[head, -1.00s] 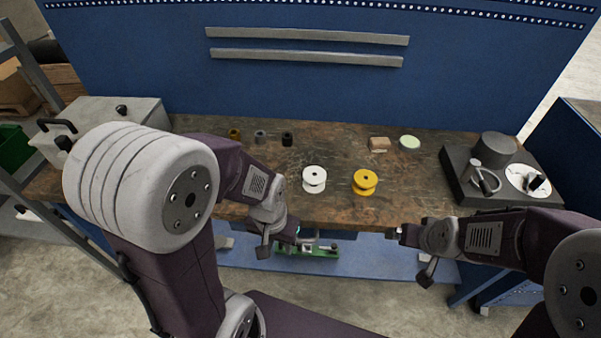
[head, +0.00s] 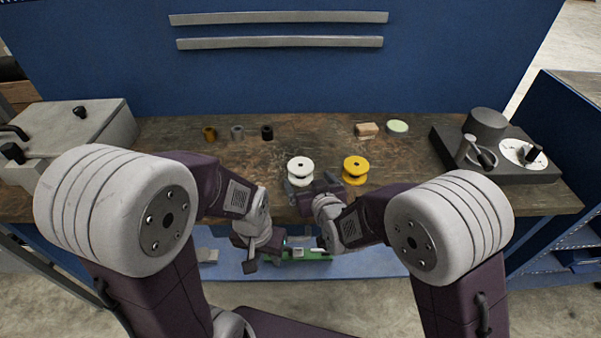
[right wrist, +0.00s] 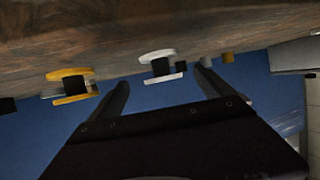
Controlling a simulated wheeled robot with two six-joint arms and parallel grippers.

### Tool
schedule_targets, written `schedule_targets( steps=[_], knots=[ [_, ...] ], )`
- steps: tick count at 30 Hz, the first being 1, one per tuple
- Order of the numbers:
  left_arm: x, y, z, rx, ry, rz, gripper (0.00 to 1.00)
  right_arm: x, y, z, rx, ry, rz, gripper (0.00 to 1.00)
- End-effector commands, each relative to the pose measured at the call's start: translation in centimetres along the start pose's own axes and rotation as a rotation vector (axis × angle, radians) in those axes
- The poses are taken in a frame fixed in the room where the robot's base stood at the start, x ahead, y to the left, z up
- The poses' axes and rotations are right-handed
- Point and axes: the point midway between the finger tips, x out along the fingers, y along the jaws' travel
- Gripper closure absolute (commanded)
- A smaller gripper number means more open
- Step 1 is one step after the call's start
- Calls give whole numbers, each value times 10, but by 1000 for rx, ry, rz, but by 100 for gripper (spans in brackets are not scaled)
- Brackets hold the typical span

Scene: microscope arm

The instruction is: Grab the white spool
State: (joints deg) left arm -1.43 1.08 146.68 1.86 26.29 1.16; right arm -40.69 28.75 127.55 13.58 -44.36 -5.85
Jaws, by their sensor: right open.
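The white spool (head: 300,165) stands upright near the front of the wooden workbench, left of the yellow spool (head: 355,164). My right gripper (head: 309,187) is open and empty just in front of the white spool, hiding part of its lower side. In the right wrist view, which looks upside down, the white spool (right wrist: 160,55) lies in line with the gap between the two fingers (right wrist: 162,78). It appears just beyond the fingertips, not gripped. My left gripper (head: 283,249) is low in front of the bench edge, and its jaw state is unclear.
The yellow spool also shows left of the fingers in the right wrist view (right wrist: 69,76). Several small cylinders (head: 237,132), a wooden block (head: 367,129) and a pale green disc (head: 397,127) lie farther back. A dark instrument base (head: 530,172) stands right. Bench space behind the spools is clear.

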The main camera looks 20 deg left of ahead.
Motion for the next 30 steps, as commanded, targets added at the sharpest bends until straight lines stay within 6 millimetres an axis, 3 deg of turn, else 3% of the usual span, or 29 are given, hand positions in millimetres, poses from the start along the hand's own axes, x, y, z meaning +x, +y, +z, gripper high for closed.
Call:
schedule_targets(
  steps=[6,15,22,27,30],
  knots=[
    [0,0,0,0,0,0,64,12,0,-1,0,-1,0,8],
    [-1,0,0,0,0,0,64,57,-2,-6,1,-2,1,8],
    [-1,0,0,0,0,0,64,59,-2,-6,0,-2,0,8],
    [-1,0,0,0,0,0,64,58,-2,-6,0,-2,0,55],
    [-1,0,0,0,0,0,64,58,-2,-6,0,-1,0,76]
  ],
)
